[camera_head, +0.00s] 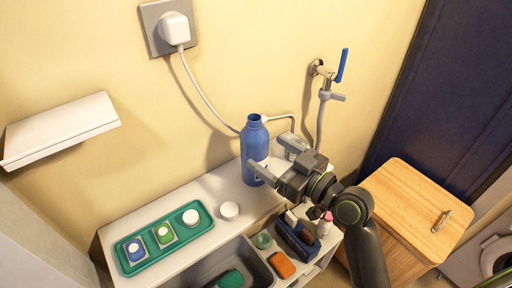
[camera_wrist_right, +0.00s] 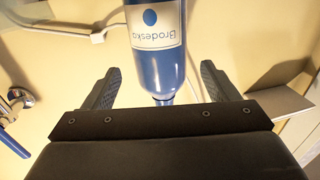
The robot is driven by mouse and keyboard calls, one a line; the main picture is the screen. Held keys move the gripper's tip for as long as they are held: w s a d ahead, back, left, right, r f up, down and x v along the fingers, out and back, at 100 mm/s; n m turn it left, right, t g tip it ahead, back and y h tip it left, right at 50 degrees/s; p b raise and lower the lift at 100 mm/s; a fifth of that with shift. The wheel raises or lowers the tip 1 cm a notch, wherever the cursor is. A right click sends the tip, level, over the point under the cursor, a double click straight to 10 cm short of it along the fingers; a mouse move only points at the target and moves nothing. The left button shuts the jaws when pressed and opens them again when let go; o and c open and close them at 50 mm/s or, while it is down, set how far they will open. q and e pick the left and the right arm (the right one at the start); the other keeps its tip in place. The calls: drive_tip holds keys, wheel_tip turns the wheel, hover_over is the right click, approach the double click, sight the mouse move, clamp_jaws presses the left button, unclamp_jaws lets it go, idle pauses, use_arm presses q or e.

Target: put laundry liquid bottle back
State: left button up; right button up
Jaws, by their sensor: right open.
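The laundry liquid bottle (camera_head: 255,140) is blue with a white label and stands upright on the white counter near the wall. Its top looks uncapped. In the right wrist view the bottle (camera_wrist_right: 160,60) shows upside down, lined up between my two fingers. My right gripper (camera_head: 277,157) is open beside the bottle, and one finger overlaps its lower front in the head view. The open fingers also show in the right wrist view (camera_wrist_right: 158,88). I cannot tell whether either finger touches the bottle. My left gripper is not in view.
A green tray (camera_head: 150,247) holds several small containers. Below is a grey bin (camera_head: 262,269) with items in it. A white shelf (camera_head: 62,128) is on the left wall; a wooden cabinet (camera_head: 412,205) stands right.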

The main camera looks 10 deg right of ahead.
drive_tip(key=shift+b+v, duration=0.4)
drive_tip(key=shift+v, duration=2.05)
drive_tip(key=shift+f, duration=0.1)
drive_tip(key=s+d+f+m+g+h, duration=0.2)
drive_tip(key=s+d+f+g+h, duration=0.15)
drive_tip(key=f, duration=0.45)
drive_tip(key=s+d+f+m+g+h, duration=0.1)
drive_tip(key=s+d+f+g+h, duration=0.2)
drive_tip(key=f, duration=0.4)
drive_tip(key=s+d+f+m+g+h, duration=0.2)
drive_tip(key=s+d+f+h, duration=0.15)
drive_tip(key=s, duration=0.35)
drive_tip(key=s+d+f+m+g+h, duration=0.2)
drive_tip(key=s+d+f+g, duration=0.1)
drive_tip(key=s+f, duration=0.3)
wheel_tip(320, 180, down, 23)
drive_tip(key=d+g, duration=0.1)
drive_tip(key=s+f+g+y, duration=0.1)
drive_tip(key=s+f, duration=1.5)
drive_tip(key=shift+a, duration=0.45)
